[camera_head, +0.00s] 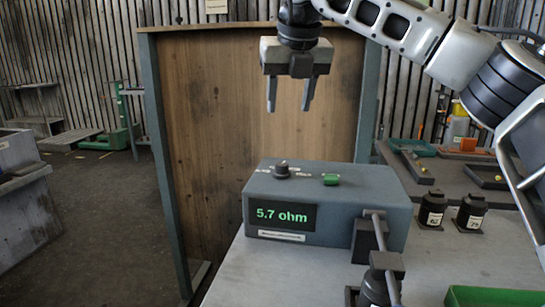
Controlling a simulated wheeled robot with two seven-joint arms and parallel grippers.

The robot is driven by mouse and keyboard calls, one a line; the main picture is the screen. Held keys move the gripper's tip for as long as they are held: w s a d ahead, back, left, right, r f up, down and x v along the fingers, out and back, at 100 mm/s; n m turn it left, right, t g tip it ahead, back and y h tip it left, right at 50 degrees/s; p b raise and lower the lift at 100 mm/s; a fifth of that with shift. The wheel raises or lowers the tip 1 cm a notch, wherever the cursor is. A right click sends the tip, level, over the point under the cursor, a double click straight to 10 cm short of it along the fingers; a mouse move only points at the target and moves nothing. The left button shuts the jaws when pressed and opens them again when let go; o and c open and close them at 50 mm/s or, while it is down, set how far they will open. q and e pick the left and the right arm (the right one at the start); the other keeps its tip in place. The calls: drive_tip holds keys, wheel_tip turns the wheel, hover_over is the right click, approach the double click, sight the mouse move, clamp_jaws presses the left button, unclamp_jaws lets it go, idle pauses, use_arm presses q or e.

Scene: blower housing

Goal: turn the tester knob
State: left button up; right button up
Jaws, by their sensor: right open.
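The tester (335,195) is a grey-blue box on the light table, with a lit display (281,215) reading "5.7 ohm". Its dark knob (282,170) stands on the top face at the left, with small white labels around it. A green button or part (330,179) sits to the right of the knob. My right gripper (289,108) hangs above the tester, pointing down, with its two fingers apart and nothing between them. It is clear of the knob, with a gap below the fingertips. My left gripper is not in view.
A dark part with a rod (375,240) stands against the tester's front right. Black weight-like pieces (431,208) stand to the right, before shallow trays (420,168). A green tray (495,297) is at the lower right. A wooden panel (215,130) rises behind.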

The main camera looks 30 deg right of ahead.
sight(282, 163)
drive_tip(key=x, duration=1.5)
drive_tip(key=shift+d+f+p, duration=0.15)
drive_tip(key=shift+d+p, duration=0.05)
drive_tip(key=shift+p, duration=0.15)
drive_tip(key=c, duration=1)
